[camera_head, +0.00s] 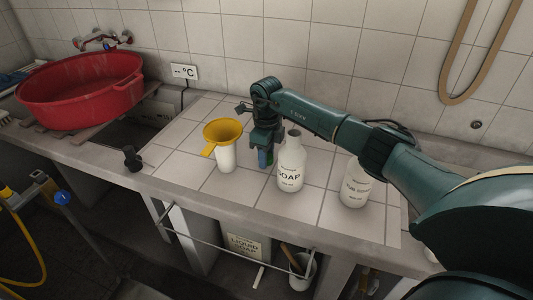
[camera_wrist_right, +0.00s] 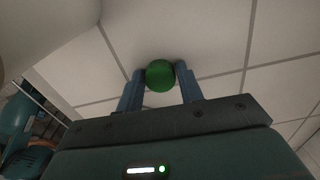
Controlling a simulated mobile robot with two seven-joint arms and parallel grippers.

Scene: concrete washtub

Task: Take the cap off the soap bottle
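The white soap bottle (camera_head: 291,172), labelled SOAP, stands upright on the tiled counter. Its neck (camera_head: 293,133) shows dark, with no cap on it. My right gripper (camera_head: 265,158) points down just left of and behind the bottle, apart from its neck. Its blue fingers are closed on the green cap (camera_wrist_right: 160,75), one on each side in the wrist view. A bit of the green cap shows low between the fingers in the head view. I cannot tell whether the cap touches the counter tiles. My left gripper is not in view.
A white container (camera_head: 226,158) with a yellow funnel (camera_head: 222,133) on top stands left of my gripper. Another white bottle (camera_head: 355,188) stands to the right, under my right arm. A red tub (camera_head: 80,95) sits at the left. Counter tiles (camera_head: 180,160) left of the funnel are clear.

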